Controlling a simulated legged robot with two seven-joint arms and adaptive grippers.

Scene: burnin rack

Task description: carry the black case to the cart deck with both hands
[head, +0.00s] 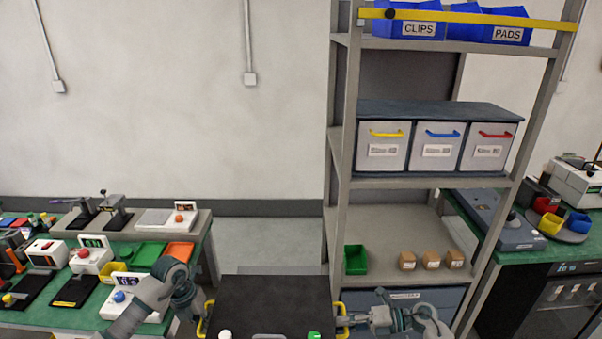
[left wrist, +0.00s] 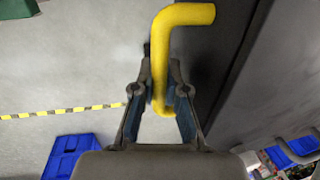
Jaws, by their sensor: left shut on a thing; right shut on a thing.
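The black case (head: 270,300) is at the bottom centre of the head view, with a yellow handle on each side. My left gripper (head: 205,312) is at its left handle. In the left wrist view my left gripper (left wrist: 160,100) has its fingers around the yellow handle (left wrist: 185,15), beside the dark case wall (left wrist: 235,60). My right gripper (head: 345,318) is shut on the yellow handle at the case's right side. The case's lower part is cut off by the head view's edge. The cart deck cannot be made out.
A grey shelf rack (head: 340,200) stands ahead on the right, with drawers, blue bins and a green bin (head: 355,259). A green workbench (head: 70,318) with devices is on the left, and another bench (head: 520,258) is at right. Open floor (head: 262,240) shows between left bench and rack.

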